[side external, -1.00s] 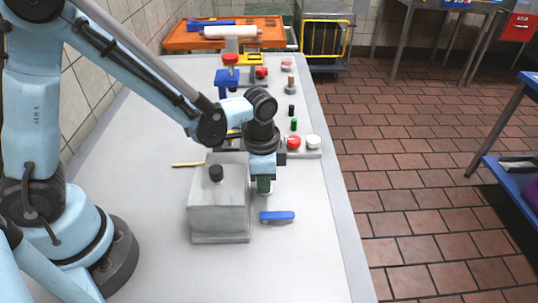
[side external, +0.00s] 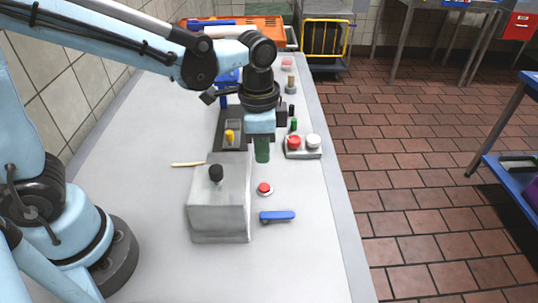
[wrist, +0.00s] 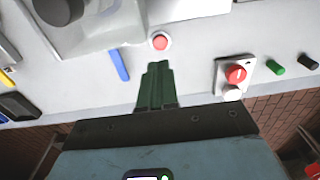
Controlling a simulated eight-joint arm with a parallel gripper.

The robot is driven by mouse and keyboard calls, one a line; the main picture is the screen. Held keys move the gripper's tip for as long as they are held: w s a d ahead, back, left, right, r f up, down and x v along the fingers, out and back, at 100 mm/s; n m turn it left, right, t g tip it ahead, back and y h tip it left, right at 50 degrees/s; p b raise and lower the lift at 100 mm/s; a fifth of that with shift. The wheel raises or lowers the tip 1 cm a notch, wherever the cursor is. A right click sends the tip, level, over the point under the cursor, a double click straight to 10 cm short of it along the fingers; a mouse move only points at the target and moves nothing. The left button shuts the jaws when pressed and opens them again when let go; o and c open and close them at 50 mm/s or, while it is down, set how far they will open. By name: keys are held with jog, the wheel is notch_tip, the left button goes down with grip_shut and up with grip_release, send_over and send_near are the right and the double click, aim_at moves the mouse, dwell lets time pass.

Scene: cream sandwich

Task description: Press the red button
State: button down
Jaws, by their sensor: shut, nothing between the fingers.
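My gripper (side external: 262,160) has dark green fingers that are shut and empty, pointing down. It hangs above the worktop, apart from the button. A second, larger red button (side external: 294,142) sits beside a white one on a grey panel to the right; it shows in the wrist view too (wrist: 236,74).
The grey box (side external: 219,212) with a black knob stands close left of the button. The blue bar (side external: 277,216) lies just in front of it. A dark tray with a yellow piece (side external: 229,137) stands behind. The worktop's right edge (side external: 345,220) is near.

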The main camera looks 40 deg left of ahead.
jog(key=shift+r, duration=2.35)
jog(key=shift+s, duration=0.1)
jog(key=s+a+n+t, duration=0.4)
jog(key=a+n+t, duration=0.2)
jog(key=a+n, duration=0.3)
jog(key=shift+s+a+t, duration=0.35)
jog(key=shift+a+t, duration=0.05)
jog(key=shift+a, duration=0.15)
jog(key=shift+d+f, duration=0.1)
dwell(1.1)
jog(key=w+d+f+g+y, duration=0.1)
jog(key=w+d+y, duration=0.1)
jog(key=d, duration=0.3)
jog(key=w+d+f+n+g+y, duration=0.1)
jog(key=w+d+y, duration=0.2)
jog(key=d+y, duration=0.1)
jog(key=shift+d+g, duration=0.3)
jog(key=shift+d, duration=0.5)
